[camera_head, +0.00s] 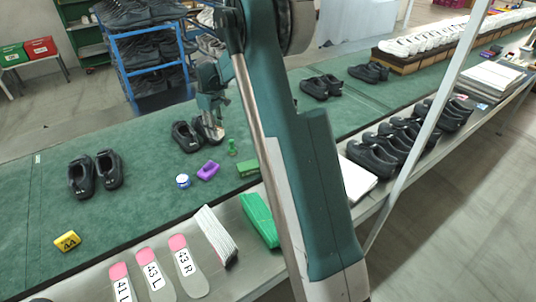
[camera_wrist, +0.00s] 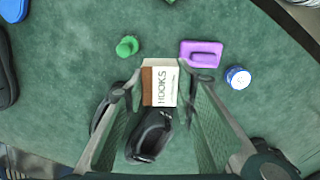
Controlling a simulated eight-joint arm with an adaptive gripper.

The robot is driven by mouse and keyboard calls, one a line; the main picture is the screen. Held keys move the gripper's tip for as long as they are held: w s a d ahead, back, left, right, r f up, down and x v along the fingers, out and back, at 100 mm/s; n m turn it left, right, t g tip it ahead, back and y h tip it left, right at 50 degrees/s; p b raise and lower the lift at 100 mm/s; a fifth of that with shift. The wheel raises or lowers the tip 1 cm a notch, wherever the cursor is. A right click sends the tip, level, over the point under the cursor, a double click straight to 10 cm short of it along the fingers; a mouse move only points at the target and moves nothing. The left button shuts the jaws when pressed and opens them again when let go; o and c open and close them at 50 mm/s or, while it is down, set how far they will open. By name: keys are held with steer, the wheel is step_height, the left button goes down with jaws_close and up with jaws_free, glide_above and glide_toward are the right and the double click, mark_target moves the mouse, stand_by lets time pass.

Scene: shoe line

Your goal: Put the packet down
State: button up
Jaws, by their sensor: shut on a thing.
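The packet (camera_wrist: 160,85), a small white and brown box marked HOOKS, is between the two fingers of my gripper (camera_wrist: 161,82) in the wrist view. My gripper is shut on it. In the head view my gripper (camera_head: 211,105) is over the green belt, right by a pair of black shoes (camera_head: 184,137). I cannot make out the packet there. In the wrist view a black shoe (camera_wrist: 150,136) shows below the packet, between the fingers. The packet's height above the belt is hard to tell.
A purple object (camera_head: 208,171), a blue and white round tub (camera_head: 183,181) and a small green object (camera_head: 232,147) stand close by on the green belt (camera_head: 140,200). Another black pair (camera_head: 95,174) sits left. Insoles (camera_head: 185,265) lie along the front edge. Belt between the pairs is bare.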

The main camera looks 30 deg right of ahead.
steer(key=s+d+m, duration=0.3)
steer(key=s+d, duration=0.1)
steer(key=d, duration=0.7)
steer(key=s+d+m, duration=0.2)
steer(key=s+d, duration=0.3)
steer(key=d, duration=0.6)
steer(key=shift+d+f, duration=0.15)
steer(key=shift+f, duration=1.1)
steer(key=shift+d+f, duration=0.1)
steer(key=shift+f, duration=1.15)
steer(key=shift+w, duration=0.1)
steer(key=shift+f+b, duration=0.55)
steer(key=shift+f, duration=2.6)
steer(key=shift+f+b, duration=0.35)
steer(key=shift+f, duration=1.5)
steer(key=shift+f, duration=0.2)
steer(key=o, duration=0.9)
